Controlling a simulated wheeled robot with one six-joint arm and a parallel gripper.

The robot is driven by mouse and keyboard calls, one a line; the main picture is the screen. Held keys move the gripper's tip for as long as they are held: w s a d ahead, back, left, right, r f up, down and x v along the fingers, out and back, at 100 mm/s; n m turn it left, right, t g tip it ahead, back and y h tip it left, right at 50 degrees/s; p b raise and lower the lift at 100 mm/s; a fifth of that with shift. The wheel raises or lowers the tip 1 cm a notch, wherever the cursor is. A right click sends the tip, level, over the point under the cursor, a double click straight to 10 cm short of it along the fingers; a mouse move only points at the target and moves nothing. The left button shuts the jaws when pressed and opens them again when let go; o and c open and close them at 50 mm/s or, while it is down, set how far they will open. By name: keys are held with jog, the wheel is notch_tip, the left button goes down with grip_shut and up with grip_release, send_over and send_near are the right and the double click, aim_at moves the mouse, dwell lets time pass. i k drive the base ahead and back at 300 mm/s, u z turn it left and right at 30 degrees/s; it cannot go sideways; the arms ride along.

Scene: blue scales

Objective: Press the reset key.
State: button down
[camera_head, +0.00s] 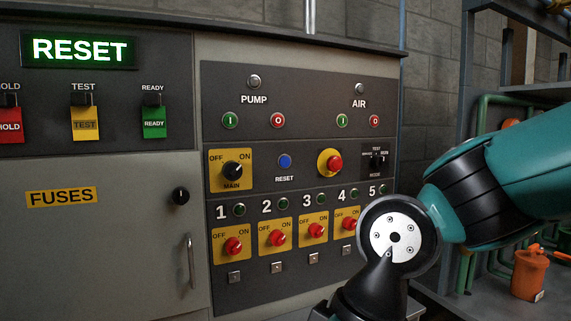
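The reset key is a round blue button (285,161) on the dark control panel (320,89), with the label RESET under it. It sits between the yellow MAIN switch (231,170) and a red mushroom button on a yellow ring (330,162). My teal and black arm comes in from the right, with its wrist low in front of the panel's right side. My gripper is not in view; it lies below the picture's bottom edge or behind the wrist. Nothing touches the blue button.
A lit green RESET sign (79,50) hangs at upper left. Numbered red knobs line the lower panel, the rightmost partly hidden by my arm. A FUSES door with a handle (189,261) is at left. An orange container (528,272) stands at right. Space before the button looks clear.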

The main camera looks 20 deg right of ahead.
aim_at(284, 162)
jog(key=u, duration=1.75)
jog(key=i, duration=1.2)
jog(key=z, duration=2.9)
